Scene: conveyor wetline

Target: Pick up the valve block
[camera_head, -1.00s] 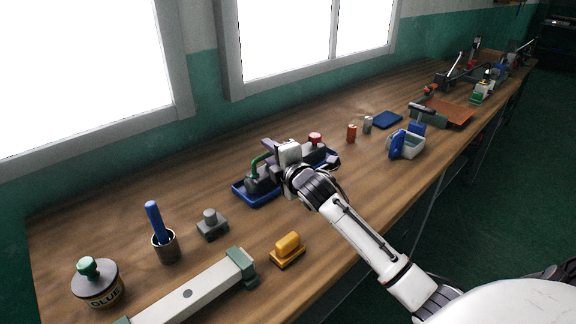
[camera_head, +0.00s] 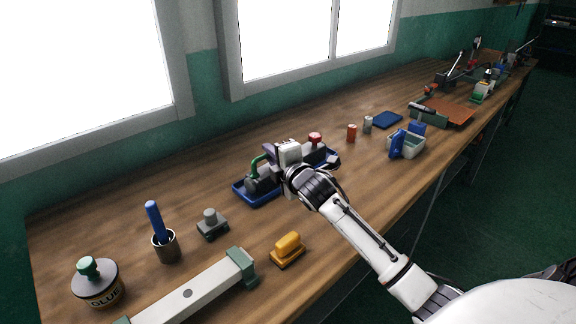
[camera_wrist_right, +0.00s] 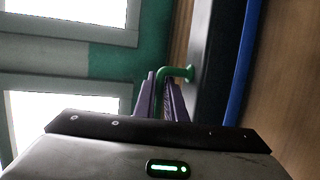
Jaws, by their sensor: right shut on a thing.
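The valve block (camera_head: 264,183), a grey body with a green bent handle (camera_head: 257,161), sits at the left end of a blue tray (camera_head: 262,203). My right gripper (camera_head: 270,157) is over the tray, beside the handle. In the right wrist view, the purple fingers of my right gripper (camera_wrist_right: 161,88) are shut on the green handle (camera_wrist_right: 180,73). The grey body (camera_wrist_right: 203,70) lies beyond them, next to the tray's blue edge (camera_wrist_right: 243,65). My gripper and wrist hide part of the block and tray in the head view. My left gripper is out of view.
A red-topped part (camera_head: 315,138) stands in the tray behind my gripper. A grey knobbed block (camera_head: 211,224), a yellow-handled piece (camera_head: 288,248) and a cup with a blue handle (camera_head: 165,245) stand in front. A white-and-blue bin (camera_head: 406,147) is at right.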

